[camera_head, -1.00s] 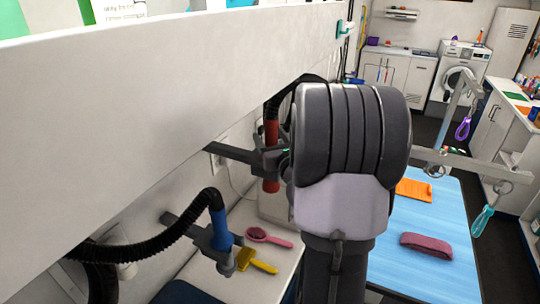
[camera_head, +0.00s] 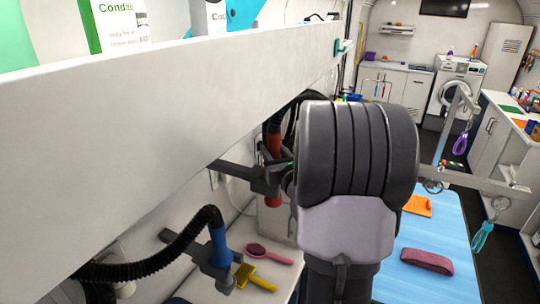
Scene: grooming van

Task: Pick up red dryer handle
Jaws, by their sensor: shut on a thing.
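The red dryer handle (camera_head: 274,199) is left of my arm in the head view, upright, with a black hose at its top. It stands at a dark wall holder (camera_head: 238,177) under the white shelf. My gripper (camera_head: 272,165) crosses the middle of the handle and is shut on it. My thick grey arm hides part of the gripper. I cannot tell whether the handle is clear of the holder.
A blue dryer handle (camera_head: 220,246) with a black hose hangs in another holder at left. A pink brush (camera_head: 268,255) and yellow brush (camera_head: 254,279) lie on the counter. The long white shelf (camera_head: 170,85) overhangs. A blue grooming table (camera_head: 432,230) stands right.

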